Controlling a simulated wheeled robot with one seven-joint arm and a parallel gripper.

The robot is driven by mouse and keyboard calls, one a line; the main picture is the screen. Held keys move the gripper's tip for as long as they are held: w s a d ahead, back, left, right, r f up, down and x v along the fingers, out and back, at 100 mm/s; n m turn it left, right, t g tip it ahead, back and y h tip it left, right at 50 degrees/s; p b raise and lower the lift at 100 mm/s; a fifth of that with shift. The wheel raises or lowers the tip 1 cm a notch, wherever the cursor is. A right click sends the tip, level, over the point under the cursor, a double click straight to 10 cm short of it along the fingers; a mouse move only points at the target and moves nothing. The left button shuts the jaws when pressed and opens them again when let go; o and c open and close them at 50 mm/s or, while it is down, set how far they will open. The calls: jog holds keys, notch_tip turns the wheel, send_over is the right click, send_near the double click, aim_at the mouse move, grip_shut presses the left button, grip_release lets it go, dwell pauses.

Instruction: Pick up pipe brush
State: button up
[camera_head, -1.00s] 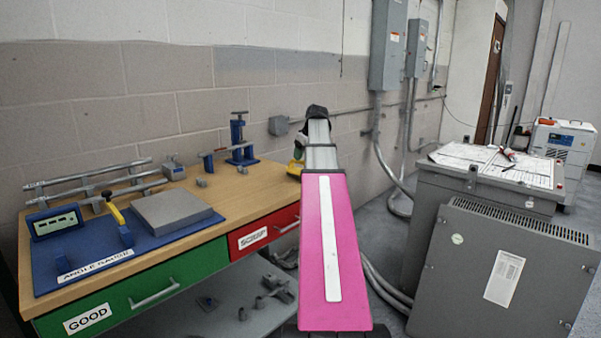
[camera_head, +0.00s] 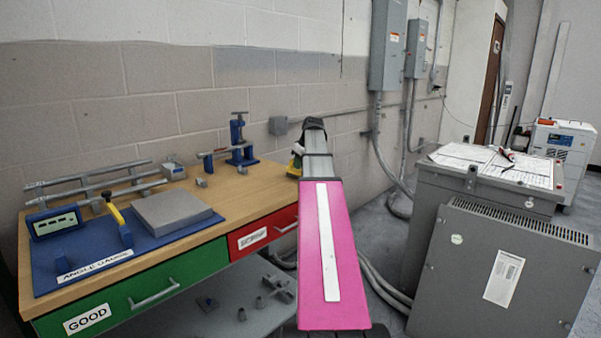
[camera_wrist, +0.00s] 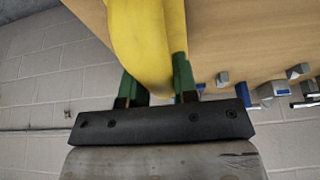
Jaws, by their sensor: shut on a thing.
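In the wrist view my gripper (camera_wrist: 157,85) has its green fingers shut on a thick, smooth yellow body, which I take for the handle of the pipe brush (camera_wrist: 148,35). Its bristles do not show, and its upper part runs out of the picture. In the head view my arm reaches to the back right end of the workbench. A small piece of yellow (camera_head: 294,171) shows there beside the arm's tip, low at the bench's edge. My gripper is mostly hidden behind my arm in that view, so I cannot tell whether the brush touches the bench.
The wooden workbench (camera_head: 262,187) holds a blue angle gauge board (camera_head: 60,270), a grey block (camera_head: 172,211), metal rods and a blue vise (camera_head: 240,150). A block wall stands close behind. A grey transformer cabinet (camera_head: 500,270) stands at right.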

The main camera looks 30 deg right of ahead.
jog(key=shift+r, duration=0.75)
notch_tip(320, 180, up, 3)
jog(key=shift+w+f, duration=0.1)
jog(key=s+a+r, duration=0.5)
jog(key=a+r, duration=0.1)
jog(key=a, duration=0.4)
jog(key=shift+a+r, duration=0.25)
jog(key=shift+r, duration=0.1)
jog(key=shift+o, duration=0.7)
jog(key=shift+s, duration=0.1)
